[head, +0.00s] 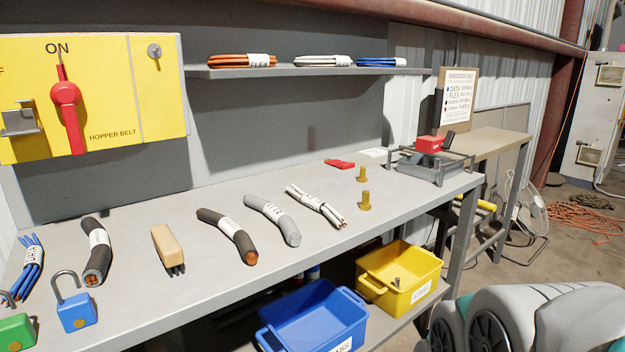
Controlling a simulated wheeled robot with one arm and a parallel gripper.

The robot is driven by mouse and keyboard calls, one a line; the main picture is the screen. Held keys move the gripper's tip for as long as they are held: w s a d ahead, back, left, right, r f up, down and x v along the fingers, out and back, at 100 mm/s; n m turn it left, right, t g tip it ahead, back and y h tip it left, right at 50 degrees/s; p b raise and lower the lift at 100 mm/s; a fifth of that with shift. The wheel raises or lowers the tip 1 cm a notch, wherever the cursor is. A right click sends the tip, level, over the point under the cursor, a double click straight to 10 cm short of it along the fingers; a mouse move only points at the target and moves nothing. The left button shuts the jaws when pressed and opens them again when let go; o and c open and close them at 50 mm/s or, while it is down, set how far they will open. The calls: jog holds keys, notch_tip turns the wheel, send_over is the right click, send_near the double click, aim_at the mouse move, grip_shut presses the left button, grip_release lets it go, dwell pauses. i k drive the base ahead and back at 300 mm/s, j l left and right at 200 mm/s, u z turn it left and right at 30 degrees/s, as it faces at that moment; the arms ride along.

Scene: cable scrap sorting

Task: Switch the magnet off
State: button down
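No thing in view is labelled as a magnet. A red block (429,145) with a dark upright part sits over a grey metal frame or tray (398,167) at the bench's far right end; I cannot tell if it is the magnet. A yellow control box (110,100) on the wall at left is marked ON and HOPPER BELT. Its red lever (67,110) stands upright, with its tip by the ON mark. My gripper is not in view.
Cable pieces, including a grey one (272,219), lie along the bench (190,295) with blue (77,313) and green (16,332) padlocks and brass pieces (365,201). Blue (310,318) and yellow (400,280) bins stand below. A wall shelf (300,72) holds cable bundles.

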aim_at(447, 143)
jog(key=i+l+z, duration=0.35)
jog(key=l, duration=0.2)
jog(key=i+l+z, duration=0.65)
jog(key=i, duration=0.25)
jog(key=i+l+z, duration=0.2)
jog(key=i, duration=0.3)
jog(key=i+l+z, duration=0.25)
jog(key=i, duration=0.25)
jog(key=i+u, duration=0.35)
jog(key=u, duration=0.15)
jog(key=i+u, duration=0.3)
jog(key=u, duration=0.15)
jog(key=i+l+u, duration=0.25)
jog(key=u, duration=0.25)
